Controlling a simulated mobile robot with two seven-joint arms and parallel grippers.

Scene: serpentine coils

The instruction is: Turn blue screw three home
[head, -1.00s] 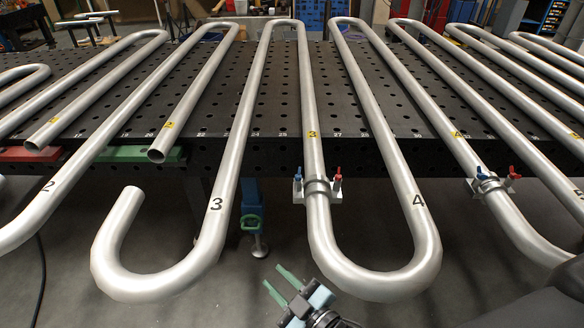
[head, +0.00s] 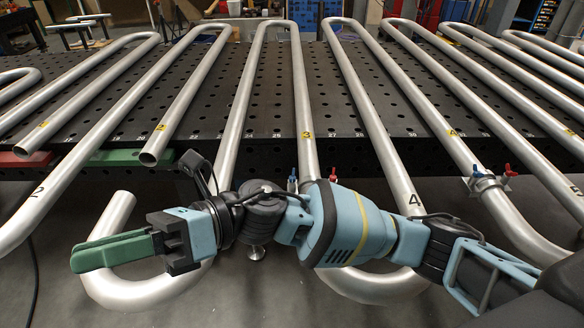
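Blue screw three (head: 292,180) is a small blue-handled screw on the left of the clamp at the pipe marked 3. A red screw (head: 333,175) stands at its right. My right forearm passes in front and hides most of that clamp. My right gripper (head: 82,258) reaches across to the left, well away from the screw. Its green fingers point left, in front of the hooked pipe end. They overlap from this side, so I cannot tell whether they are open or shut. Nothing shows in them. My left gripper is out of view.
A second clamp (head: 484,183) with blue and red screws sits on the pipe at right, marked 4 on the table. The hooked pipe (head: 121,207) bends up behind my gripper. Pipe coils cover the perforated dark table (head: 270,110) and overhang its front edge. Dark floor lies below.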

